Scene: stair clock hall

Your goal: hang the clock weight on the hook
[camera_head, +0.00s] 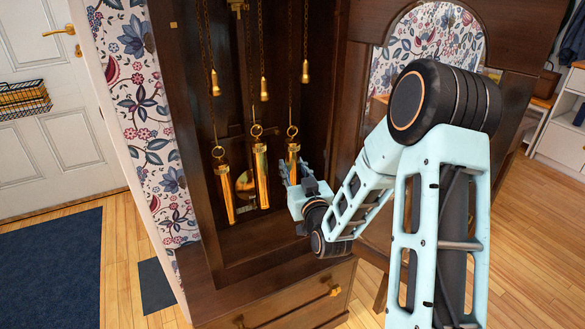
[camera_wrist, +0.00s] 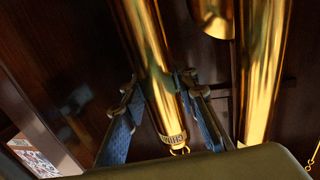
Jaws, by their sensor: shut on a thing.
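A brass clock weight (camera_head: 293,158) is upright at the right inside the dark clock case, below a chain. A ring shows at its top, but I cannot tell whether it sits on the hook (camera_head: 291,131). My gripper (camera_head: 291,178) is shut on this weight and hides its lower part. In the wrist view the weight (camera_wrist: 150,55) runs between my two blue fingers (camera_wrist: 162,108). A lettered band and a small ring (camera_wrist: 180,151) show at its near end.
A middle brass weight (camera_head: 261,178) and a left one (camera_head: 226,192) hang on chains close by. A brass disc (camera_head: 245,183) is between them. The case's side wall and the drawer (camera_head: 290,305) bound the space.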

